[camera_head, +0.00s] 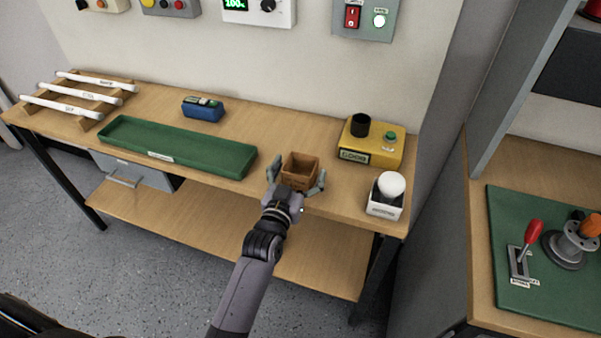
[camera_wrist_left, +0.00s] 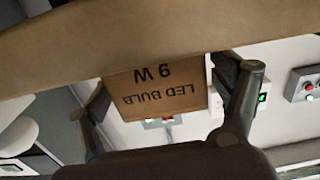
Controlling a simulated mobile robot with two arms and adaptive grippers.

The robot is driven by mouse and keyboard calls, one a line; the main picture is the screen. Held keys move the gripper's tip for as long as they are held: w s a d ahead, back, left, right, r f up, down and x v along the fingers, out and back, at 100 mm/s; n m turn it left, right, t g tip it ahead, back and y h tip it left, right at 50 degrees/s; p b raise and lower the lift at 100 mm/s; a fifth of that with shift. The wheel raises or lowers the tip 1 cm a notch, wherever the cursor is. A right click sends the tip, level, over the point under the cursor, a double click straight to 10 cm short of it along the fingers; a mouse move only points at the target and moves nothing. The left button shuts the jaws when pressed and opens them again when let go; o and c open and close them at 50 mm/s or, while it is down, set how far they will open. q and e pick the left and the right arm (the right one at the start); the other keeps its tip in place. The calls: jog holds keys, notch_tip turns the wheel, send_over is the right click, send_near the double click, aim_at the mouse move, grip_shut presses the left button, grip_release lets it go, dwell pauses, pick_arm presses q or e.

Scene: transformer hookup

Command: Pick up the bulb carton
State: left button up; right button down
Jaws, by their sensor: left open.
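The bulb carton (camera_head: 299,168) is a small brown open-topped box standing on the wooden bench near its front edge. In the left wrist view its face (camera_wrist_left: 160,88) reads "LED BULB 9 W" upside down. My left gripper (camera_head: 297,178) is open, with one finger on each side of the carton. In the left wrist view the fingers of the left gripper (camera_wrist_left: 176,85) flank the carton; a gap shows at the right finger, and I cannot tell whether the left finger touches. My right gripper is not in view.
A green tray (camera_head: 222,164) lies left of the carton. A yellow tester (camera_head: 387,152) and a white bulb (camera_head: 391,183) in a white holder (camera_head: 382,209) stand to the right. A blue box (camera_head: 203,111) is behind. The bench edge (camera_wrist_left: 150,35) crosses the wrist view.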

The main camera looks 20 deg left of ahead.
pick_arm(q)
jog(key=shift+w, duration=0.5)
jog(key=c, duration=1.1)
